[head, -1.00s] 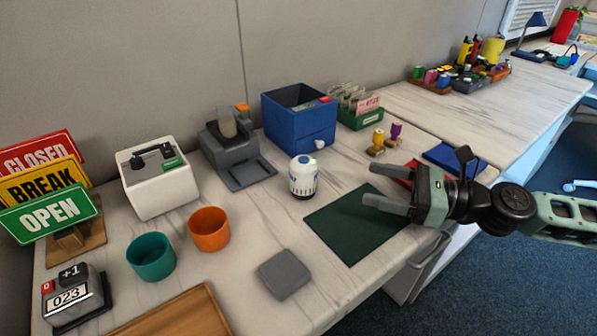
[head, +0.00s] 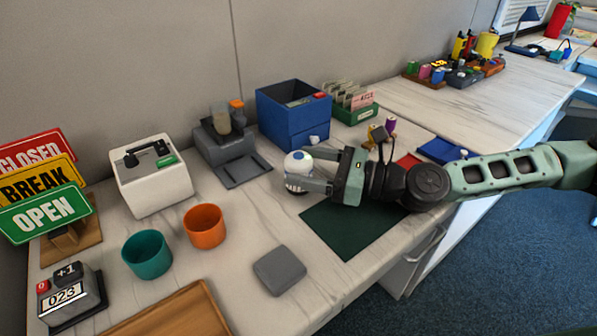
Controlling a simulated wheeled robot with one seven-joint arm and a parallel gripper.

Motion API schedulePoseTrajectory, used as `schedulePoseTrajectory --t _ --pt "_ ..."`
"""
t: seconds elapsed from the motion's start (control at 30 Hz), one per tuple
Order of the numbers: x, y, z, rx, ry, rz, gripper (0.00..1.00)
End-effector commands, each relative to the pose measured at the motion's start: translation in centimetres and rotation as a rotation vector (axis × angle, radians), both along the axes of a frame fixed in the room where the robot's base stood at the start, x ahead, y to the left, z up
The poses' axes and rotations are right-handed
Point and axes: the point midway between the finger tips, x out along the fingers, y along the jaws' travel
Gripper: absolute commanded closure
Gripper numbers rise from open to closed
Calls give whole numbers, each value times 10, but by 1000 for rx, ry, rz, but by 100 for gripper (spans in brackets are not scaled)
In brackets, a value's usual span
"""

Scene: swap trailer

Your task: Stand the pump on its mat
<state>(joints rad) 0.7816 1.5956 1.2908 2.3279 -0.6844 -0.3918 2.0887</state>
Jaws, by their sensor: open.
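The white pump (head: 295,168) with a blue top stands upright on the pale counter, just beyond the far left corner of the dark green mat (head: 345,232). My gripper (head: 308,171) is open and points left at the pump. Its fingers reach the pump, one on the far side and one on the near side, and the near finger hides part of its lower body. I cannot tell whether either finger touches it. The mat is bare, and my gripper and wrist hang over its far part.
A grey machine (head: 225,148) and a blue box (head: 290,125) stand behind the pump. An orange cup (head: 204,226), a teal cup (head: 147,255) and a grey pad (head: 279,270) lie to the left and front. Small spools (head: 390,127) stand behind my wrist.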

Motion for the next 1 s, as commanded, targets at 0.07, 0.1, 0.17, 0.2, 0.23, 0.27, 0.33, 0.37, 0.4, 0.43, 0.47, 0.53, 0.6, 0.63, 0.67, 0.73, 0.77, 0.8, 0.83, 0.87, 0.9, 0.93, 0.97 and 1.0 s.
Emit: schedulePoseTrajectory --t 0.07,0.1,0.17,0.2,0.23,0.27,0.33,0.37,0.4,0.43,0.47,0.53,0.6,0.63,0.67,0.73,0.77,0.8,0.83,0.87,0.9,0.93,0.97,1.0 --pt "2 13 1 -4 -4 5 27" --pt "4 18 2 -4 -5 5 27" --pt "7 25 2 -2 -3 4 27" --pt "8 29 2 -2 -3 4 27" --pt "9 32 2 -2 -3 4 27" --pt "10 34 2 -2 -2 3 27" --pt "11 37 2 -1 -1 2 27" --pt "12 37 2 0 -1 2 27" --pt "12 38 2 0 -1 2 27" --pt "12 38 2 0 0 1 27" --pt "12 38 2 0 0 1 27" --pt "12 37 2 0 0 1 27" --pt "12 37 2 0 0 1 38" --pt "12 37 2 0 0 1 46" --pt "12 37 2 0 0 1 55" --pt "12 37 2 0 0 1 74" --pt "12 37 2 0 0 1 82" --pt "12 37 2 0 0 2 82" --pt "12 37 2 1 -1 1 82" --pt "12 37 2 1 -1 1 87" --pt "12 37 2 1 -1 1 87" --pt "12 37 2 1 -1 1 87" --pt "12 37 2 1 -1 2 87" --pt "12 37 3 1 -1 1 87"
